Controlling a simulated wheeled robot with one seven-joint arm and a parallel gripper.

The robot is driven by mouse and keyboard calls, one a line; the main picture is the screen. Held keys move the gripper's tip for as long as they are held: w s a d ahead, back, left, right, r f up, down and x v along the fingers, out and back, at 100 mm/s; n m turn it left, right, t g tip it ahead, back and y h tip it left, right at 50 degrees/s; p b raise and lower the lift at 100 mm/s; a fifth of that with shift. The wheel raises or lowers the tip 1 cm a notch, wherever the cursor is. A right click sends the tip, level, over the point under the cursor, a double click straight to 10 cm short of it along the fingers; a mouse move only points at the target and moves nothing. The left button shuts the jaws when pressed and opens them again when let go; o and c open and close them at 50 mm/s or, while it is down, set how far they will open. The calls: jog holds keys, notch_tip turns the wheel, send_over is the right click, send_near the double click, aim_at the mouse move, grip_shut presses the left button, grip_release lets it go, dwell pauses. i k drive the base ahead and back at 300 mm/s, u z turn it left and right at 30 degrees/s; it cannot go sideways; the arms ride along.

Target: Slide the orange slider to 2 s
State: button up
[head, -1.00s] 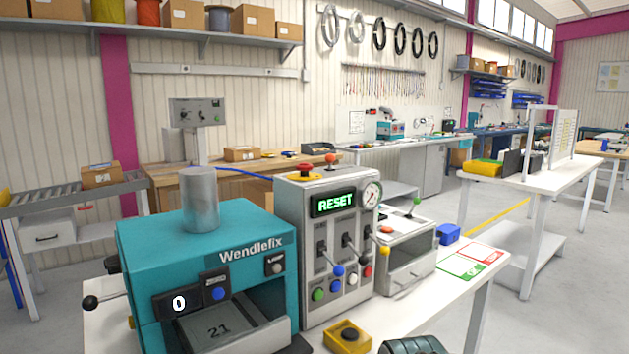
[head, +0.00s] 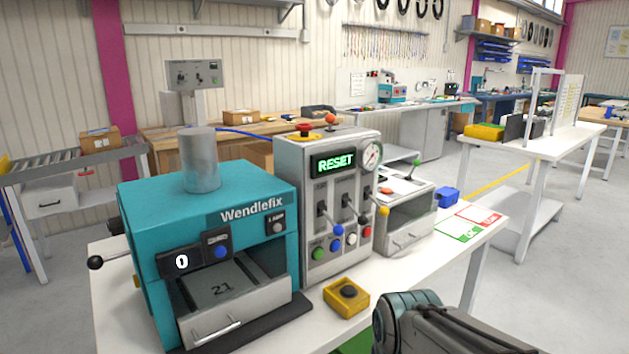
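I cannot make out an orange slider or a "2 s" mark in the head view. An orange ball knob (head: 330,118) stands behind the panel's top. Slot markings are too small to read. Part of my arm is at the bottom right, in front of the table. My gripper's fingers are not in view.
The teal Wendlefix machine (head: 205,215), with a drawer front marked by a handle, stands left of the panel. A yellow box with a black button (head: 346,297) lies in front.

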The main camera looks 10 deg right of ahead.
aim_at(330, 119)
jog(key=i, duration=0.6)
jog(key=k, duration=1.25)
jog(key=z, duration=0.5)
jog(key=i, duration=1.1)
jog(key=u, duration=0.65)
jog(key=i, duration=0.45)
jog(key=u, duration=0.5)
